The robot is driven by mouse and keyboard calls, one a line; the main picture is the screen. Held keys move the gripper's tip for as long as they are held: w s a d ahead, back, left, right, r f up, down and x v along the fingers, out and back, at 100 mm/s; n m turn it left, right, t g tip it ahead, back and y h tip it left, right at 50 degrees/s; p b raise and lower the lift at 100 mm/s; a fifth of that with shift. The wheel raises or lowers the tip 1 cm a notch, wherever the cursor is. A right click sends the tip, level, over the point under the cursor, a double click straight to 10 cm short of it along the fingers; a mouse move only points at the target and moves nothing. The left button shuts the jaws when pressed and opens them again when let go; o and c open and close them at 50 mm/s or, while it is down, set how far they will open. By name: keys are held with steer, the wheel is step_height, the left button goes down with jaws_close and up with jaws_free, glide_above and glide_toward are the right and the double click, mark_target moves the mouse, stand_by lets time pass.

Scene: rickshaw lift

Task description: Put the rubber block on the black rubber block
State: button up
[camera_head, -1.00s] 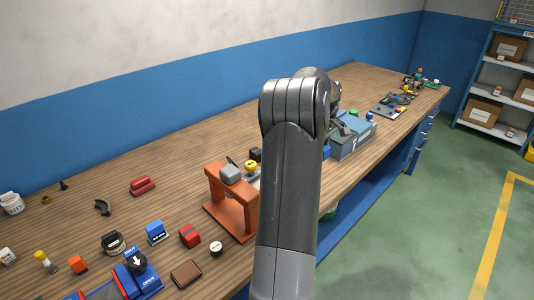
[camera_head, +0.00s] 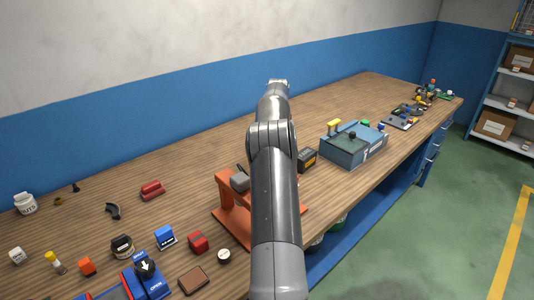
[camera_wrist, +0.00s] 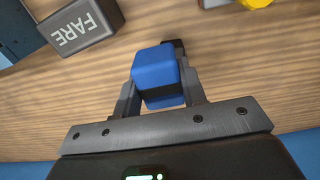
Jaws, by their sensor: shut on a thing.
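In the wrist view, my gripper (camera_wrist: 160,68) is shut on a blue block (camera_wrist: 158,80) with rounded edges, one finger on each side. A small black thing (camera_wrist: 175,45) shows just past the blue block's far edge; most of it is hidden, and I cannot tell whether they touch. It may be the black rubber block. In the head view, my arm reaches away over the workbench and hides the gripper and the held block.
A dark box marked FARE (camera_wrist: 80,27) lies at the upper left of the wrist view. In the head view, an orange stand (camera_head: 236,208) and a blue-grey toolbox (camera_head: 350,151) flank my arm. Small items crowd the near left bench. The bench's back middle is bare.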

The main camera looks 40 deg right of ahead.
steer(key=w+f, duration=0.1)
steer(key=w+a, duration=0.1)
steer(key=w+f, duration=0.1)
steer(key=w, duration=0.1)
steer(key=shift+a+f, duration=0.25)
steer(key=shift+f, duration=2)
steer(key=shift+f, duration=0.15)
steer(key=o, duration=1)
steer(key=shift+o, duration=0.2)
